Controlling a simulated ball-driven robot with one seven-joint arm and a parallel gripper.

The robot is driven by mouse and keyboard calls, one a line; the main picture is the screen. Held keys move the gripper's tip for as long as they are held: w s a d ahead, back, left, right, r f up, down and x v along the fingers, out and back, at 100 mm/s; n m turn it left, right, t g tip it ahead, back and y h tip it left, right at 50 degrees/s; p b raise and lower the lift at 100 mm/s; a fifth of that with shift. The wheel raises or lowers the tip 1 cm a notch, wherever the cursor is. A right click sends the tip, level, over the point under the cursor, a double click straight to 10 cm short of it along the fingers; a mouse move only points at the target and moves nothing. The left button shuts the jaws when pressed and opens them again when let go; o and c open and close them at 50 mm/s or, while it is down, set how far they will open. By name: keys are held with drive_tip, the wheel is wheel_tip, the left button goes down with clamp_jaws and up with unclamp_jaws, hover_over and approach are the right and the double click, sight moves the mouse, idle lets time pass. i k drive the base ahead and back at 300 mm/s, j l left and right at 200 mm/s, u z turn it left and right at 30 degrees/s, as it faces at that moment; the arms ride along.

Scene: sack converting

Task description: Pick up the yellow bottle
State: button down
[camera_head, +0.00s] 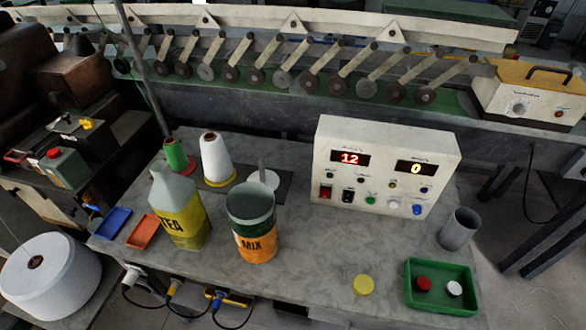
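A jug-like bottle (182,212) stands upright on the grey table. Its shoulder and neck are grey, and its lower body is yellow with dark lettering that reads "TEA". An open cylindrical can (254,232) with a green upper part and an orange lower part marked "MIX" stands close to its right. My gripper is not in this view, so its state is hidden.
Blue (113,223) and orange (143,231) trays lie left of the bottle. Green (176,155) and white (216,158) cones stand behind it. A control box (380,163), grey cup (460,228), yellow lid (363,285) and green tray (440,306) are right. The table's front centre is mostly clear.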

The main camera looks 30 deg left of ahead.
sight(175, 198)
drive_tip(key=j+u, duration=0.1)
drive_tip(key=u, duration=1.25)
